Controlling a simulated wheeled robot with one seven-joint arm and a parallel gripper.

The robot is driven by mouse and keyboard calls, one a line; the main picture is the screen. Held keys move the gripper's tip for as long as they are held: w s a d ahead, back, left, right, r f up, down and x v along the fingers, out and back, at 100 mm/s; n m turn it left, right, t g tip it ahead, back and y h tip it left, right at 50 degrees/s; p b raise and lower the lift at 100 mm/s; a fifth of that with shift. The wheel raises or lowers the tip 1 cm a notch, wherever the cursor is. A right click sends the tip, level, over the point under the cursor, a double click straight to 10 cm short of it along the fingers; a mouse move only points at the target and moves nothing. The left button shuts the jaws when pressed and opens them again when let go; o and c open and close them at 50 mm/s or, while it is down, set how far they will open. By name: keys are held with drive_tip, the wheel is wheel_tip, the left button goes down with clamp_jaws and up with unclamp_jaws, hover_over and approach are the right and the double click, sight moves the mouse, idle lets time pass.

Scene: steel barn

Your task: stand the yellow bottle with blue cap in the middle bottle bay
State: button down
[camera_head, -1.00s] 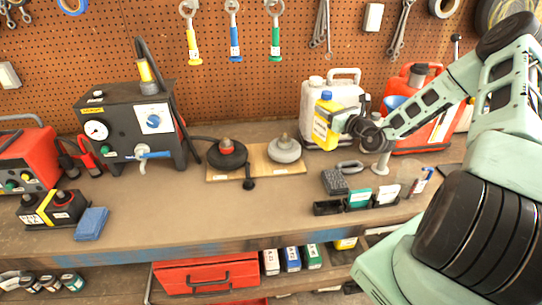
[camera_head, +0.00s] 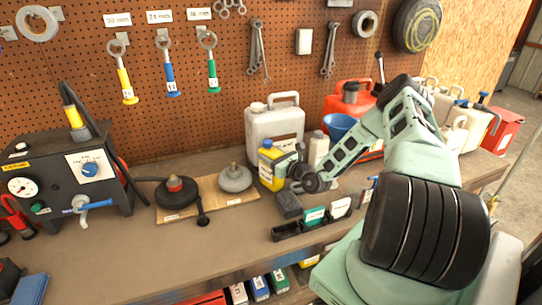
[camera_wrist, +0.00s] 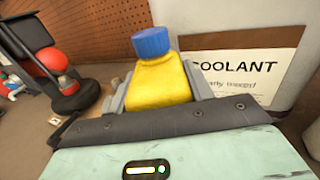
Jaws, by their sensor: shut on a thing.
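The yellow bottle with blue cap (camera_head: 270,168) is upright over the workbench, in front of a white jug. My gripper (camera_head: 289,164) is shut on the bottle, reaching it from the right. The wrist view shows the yellow bottle (camera_wrist: 160,84) between both fingers of my gripper (camera_wrist: 154,92), its blue cap clear of them. I cannot tell whether the bottle's base touches the bench. A small black divided holder (camera_head: 290,232) with teal and white labels sits near the bench's front edge. I cannot tell for sure which place is the middle bottle bay.
The white jug (camera_head: 272,131), labelled coolant in the wrist view, stands close behind the bottle. A grey-white bottle (camera_head: 318,150), blue funnel (camera_head: 340,125) and red can (camera_head: 346,100) stand to the right. A wooden board (camera_head: 205,199) with two round pieces lies left. Small containers (camera_head: 259,288) sit below the bench.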

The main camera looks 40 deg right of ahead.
drive_tip(key=shift+f, duration=0.3)
drive_tip(key=c, duration=0.6)
unclamp_jaws()
drive_tip(key=shift+f, duration=0.15)
